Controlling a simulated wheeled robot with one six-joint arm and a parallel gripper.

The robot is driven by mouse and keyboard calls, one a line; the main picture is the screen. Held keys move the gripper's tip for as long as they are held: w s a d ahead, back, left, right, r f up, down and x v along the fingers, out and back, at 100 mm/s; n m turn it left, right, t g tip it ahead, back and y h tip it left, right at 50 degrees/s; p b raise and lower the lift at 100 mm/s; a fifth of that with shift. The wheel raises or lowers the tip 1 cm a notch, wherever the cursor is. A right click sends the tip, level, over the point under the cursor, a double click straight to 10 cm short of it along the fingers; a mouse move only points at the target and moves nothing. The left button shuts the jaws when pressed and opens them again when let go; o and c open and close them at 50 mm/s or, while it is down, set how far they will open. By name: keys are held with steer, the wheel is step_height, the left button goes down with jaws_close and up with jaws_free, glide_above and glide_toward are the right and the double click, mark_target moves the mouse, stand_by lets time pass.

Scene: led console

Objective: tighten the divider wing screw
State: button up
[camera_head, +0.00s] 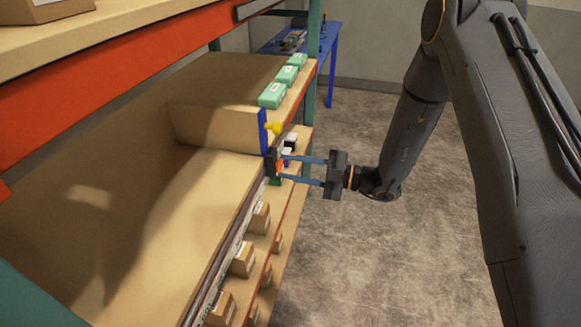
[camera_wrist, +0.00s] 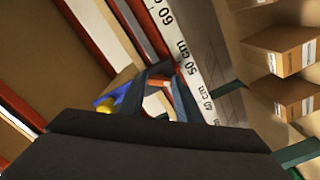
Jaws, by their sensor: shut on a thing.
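The divider (camera_head: 215,127) is a tan board standing on the shelf, with a blue bracket (camera_head: 264,132) at its front end. The yellow wing screw (camera_head: 274,128) sticks out from that bracket. In the wrist view the screw (camera_wrist: 106,107) shows at left beside the blue bracket (camera_wrist: 118,95). My gripper (camera_head: 283,168) is at the shelf's front edge, just below the screw and apart from it. It is shut on a small dark block with an orange face (camera_head: 272,162). In the wrist view the fingers hide much of the held block.
A centimetre scale (camera_wrist: 188,68) runs along the shelf edge. Green boxes (camera_head: 272,95) stand behind the divider. Small cardboard boxes (camera_head: 242,259) line the lower shelf. A blue table (camera_head: 335,45) stands at the back. The floor (camera_head: 390,260) at right is clear.

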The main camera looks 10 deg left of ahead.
steer(key=shift+f, duration=0.1)
steer(key=o, duration=1.1)
steer(key=shift+d, duration=0.15)
steer(key=d+b, duration=0.1)
steer(key=d, duration=0.4)
steer(key=d+b, duration=0.1)
steer(key=d, duration=0.1)
steer(key=shift+s+d+b, duration=0.3)
steer(key=shift+s+b, duration=0.05)
